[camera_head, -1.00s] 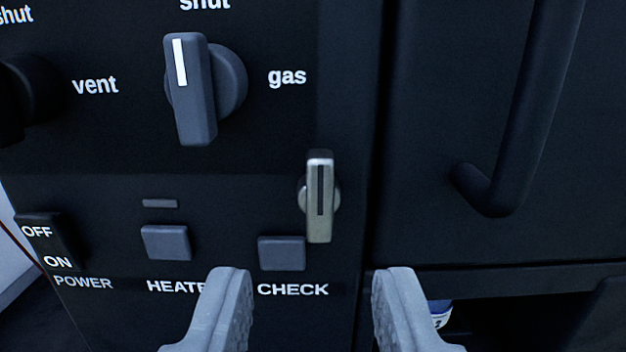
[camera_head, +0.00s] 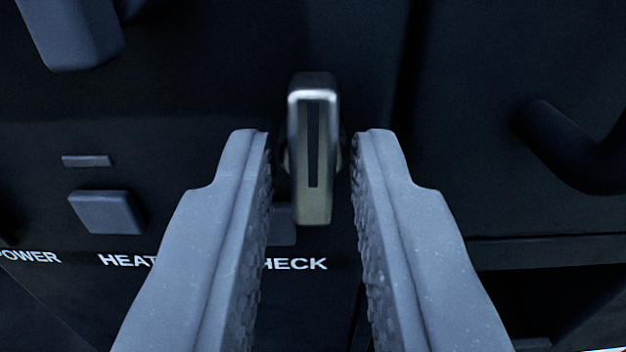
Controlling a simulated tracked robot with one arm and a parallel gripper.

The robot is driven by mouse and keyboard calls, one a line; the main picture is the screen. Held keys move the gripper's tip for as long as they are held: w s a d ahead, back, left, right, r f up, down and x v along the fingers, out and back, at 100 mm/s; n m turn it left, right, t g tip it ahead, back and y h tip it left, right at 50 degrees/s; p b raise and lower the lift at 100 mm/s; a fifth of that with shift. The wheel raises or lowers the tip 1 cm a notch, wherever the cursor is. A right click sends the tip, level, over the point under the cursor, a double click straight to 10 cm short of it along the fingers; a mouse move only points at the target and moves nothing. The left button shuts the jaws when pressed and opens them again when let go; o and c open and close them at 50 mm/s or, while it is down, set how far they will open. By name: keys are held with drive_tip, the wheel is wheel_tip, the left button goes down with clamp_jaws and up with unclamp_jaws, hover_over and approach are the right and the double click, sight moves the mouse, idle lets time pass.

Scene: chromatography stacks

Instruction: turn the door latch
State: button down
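The door latch (camera_head: 313,150) is a small metallic handle with a dark slot line, on the black panel close to the door seam. It stands upright, its long side vertical. My gripper (camera_head: 312,140) is open, with one finger on each side of the latch. A gap shows between the latch and each finger, so neither appears to touch it. The latch's round base is partly hidden behind the handle and fingertips.
The black door (camera_head: 480,80) with its curved handle (camera_head: 575,150) is to the right. A grey knob (camera_head: 70,35) is at the upper left. The HEATER button (camera_head: 106,212) is left of my gripper. The CHECK button (camera_head: 283,225) is mostly hidden behind the left finger and latch.

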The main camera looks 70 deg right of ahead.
drive_tip(key=shift+w+d+r, duration=0.1)
drive_tip(key=shift+w+d, duration=0.05)
drive_tip(key=m+b, duration=0.1)
drive_tip(key=b, duration=0.1)
drive_tip(key=m+b, duration=0.1)
drive_tip(key=shift+a+f+m+b, duration=0.35)
drive_tip(key=shift+m, duration=0.05)
drive_tip(key=m+b, duration=0.5)
drive_tip(key=shift+m, duration=0.3)
drive_tip(key=m+b, duration=0.5)
drive_tip(key=shift+d+b, duration=0.1)
drive_tip(key=shift+b, duration=0.3)
drive_tip(key=shift+m+b, duration=1.6)
drive_tip(key=shift+m, duration=0.3)
drive_tip(key=shift+f+m, duration=0.1)
drive_tip(key=shift+m, duration=0.2)
